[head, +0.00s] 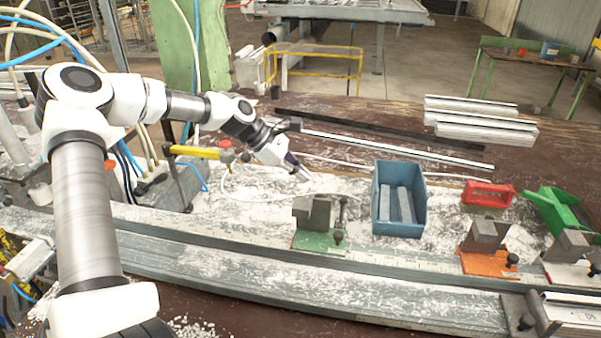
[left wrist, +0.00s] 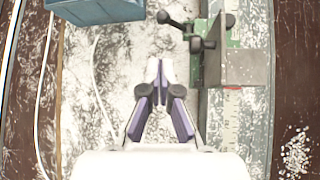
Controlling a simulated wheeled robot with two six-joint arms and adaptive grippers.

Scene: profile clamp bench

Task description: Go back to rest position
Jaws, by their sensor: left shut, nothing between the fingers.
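My left arm comes in from the left in the head view. Its gripper (head: 301,172) is over the chip-covered bench, left of the blue bin and behind the green-based clamp. In the left wrist view the gripper (left wrist: 161,66) points at the white-dusted surface, its fingertips together with nothing between them. The green-based clamp (head: 314,217) stands on the rail; it also shows in the left wrist view (left wrist: 238,66), to the right of the fingers and apart from them. My right gripper is in neither view.
A blue bin (head: 399,222) holds grey bars. A red bin (head: 487,195), a green bin (head: 556,208) and an orange-based clamp (head: 486,240) are farther right. Metal profiles (head: 480,120) lie at the back. A yellow-handled tool (head: 197,152) stands near my left forearm.

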